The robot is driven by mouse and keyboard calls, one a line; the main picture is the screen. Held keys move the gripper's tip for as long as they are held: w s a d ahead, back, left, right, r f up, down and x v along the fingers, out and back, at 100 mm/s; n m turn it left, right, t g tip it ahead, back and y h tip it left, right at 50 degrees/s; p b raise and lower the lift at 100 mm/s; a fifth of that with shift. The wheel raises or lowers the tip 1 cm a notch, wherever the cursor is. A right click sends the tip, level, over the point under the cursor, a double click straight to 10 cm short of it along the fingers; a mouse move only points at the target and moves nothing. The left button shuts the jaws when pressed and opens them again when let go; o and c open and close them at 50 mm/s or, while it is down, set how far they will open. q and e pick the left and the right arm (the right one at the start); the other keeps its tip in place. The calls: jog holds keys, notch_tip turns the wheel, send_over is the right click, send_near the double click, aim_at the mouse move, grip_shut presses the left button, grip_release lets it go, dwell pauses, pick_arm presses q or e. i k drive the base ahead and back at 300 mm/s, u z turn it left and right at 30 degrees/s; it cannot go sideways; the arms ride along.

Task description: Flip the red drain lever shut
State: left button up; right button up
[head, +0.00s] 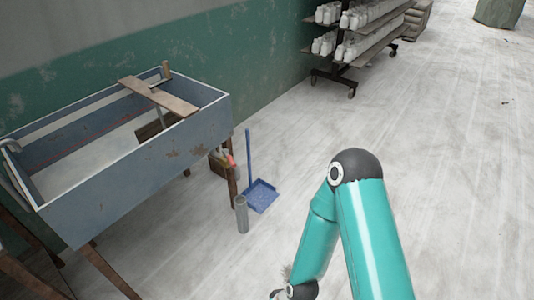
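A small red piece (230,160) shows beside the right front leg of the blue-grey trough (135,160), below its right end. It could be the drain lever, but it is too small to tell its position or whether it is open or shut. A brownish object (218,164) is just left of it, partly hidden by the leg. My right arm comes up from the bottom right, bends at a dark elbow and runs back down to the bottom edge. Its gripper is out of the picture, well below and right of the red piece. My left gripper is not in view.
The trough stands on wooden legs (232,180) against the wall, with a board (158,96) across it. A blue dustpan (261,196) and a grey cylinder (241,214) stand on the floor near the leg. A wheeled rack (362,40) holds white bottles. The floor at right is clear.

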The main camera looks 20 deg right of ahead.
aim_at(225, 151)
jog(key=z, duration=0.5)
jog(key=k, duration=0.6)
jog(key=z, duration=0.45)
jog(key=i, duration=1.8)
jog(key=u, duration=0.65)
